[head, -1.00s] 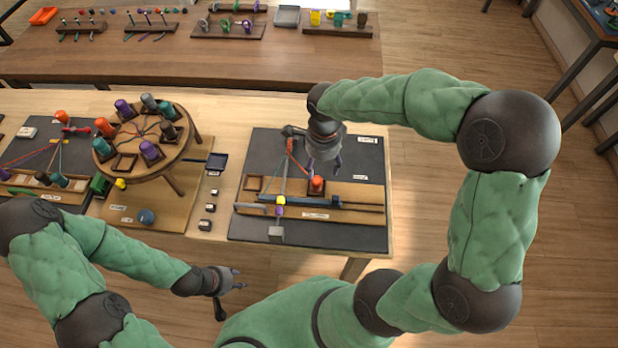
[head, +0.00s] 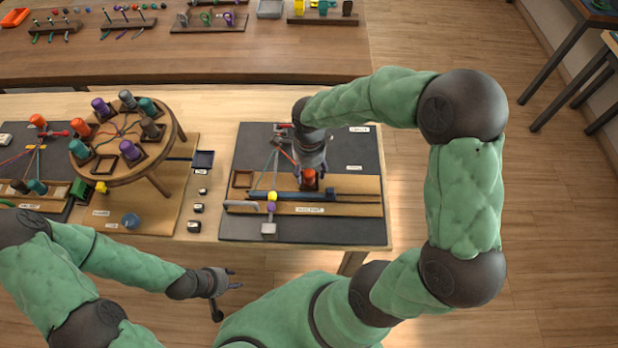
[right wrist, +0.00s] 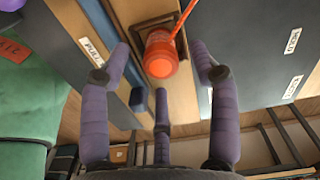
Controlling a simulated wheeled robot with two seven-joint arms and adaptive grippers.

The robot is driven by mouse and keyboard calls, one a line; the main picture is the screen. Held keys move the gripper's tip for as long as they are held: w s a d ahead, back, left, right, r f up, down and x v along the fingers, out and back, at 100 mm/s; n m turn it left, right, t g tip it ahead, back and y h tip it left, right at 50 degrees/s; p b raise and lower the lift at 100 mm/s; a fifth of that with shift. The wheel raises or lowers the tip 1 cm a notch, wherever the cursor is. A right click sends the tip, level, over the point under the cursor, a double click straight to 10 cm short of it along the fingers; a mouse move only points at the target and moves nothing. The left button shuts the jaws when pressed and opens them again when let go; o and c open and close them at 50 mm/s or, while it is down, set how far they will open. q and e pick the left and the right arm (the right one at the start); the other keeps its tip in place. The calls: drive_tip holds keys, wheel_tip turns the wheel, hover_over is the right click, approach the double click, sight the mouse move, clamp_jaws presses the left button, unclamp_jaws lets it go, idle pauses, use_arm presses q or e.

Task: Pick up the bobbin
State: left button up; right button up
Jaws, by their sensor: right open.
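The orange-red bobbin (head: 309,177) stands on the wooden strip of the dark board at the right of the table. In the right wrist view the bobbin (right wrist: 161,56) stands at a square wooden holder, with an orange cord running up from it. My right gripper (head: 311,172) is over the bobbin from above. In the right wrist view its purple fingers (right wrist: 165,75) are spread around the bobbin, with gaps at the sides. My left gripper (head: 232,285) hangs in front of the table edge, away from the bobbin; its fingers are too small to judge.
A round braiding stand (head: 112,168) with several coloured bobbins is to the left. The dark board (head: 350,225) also holds an empty square holder (head: 242,179), a blue bar (head: 320,197) and a grey weight (head: 268,228). A second table (head: 200,65) with racks is behind.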

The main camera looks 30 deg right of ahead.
wheel_tip(320, 180, down, 3)
drive_tip(key=shift+w+r+b, duration=0.1)
drive_tip(key=shift+r+b, duration=0.05)
drive_tip(key=shift+b, duration=0.15)
clamp_jaws()
drive_tip(key=shift+r, duration=0.1)
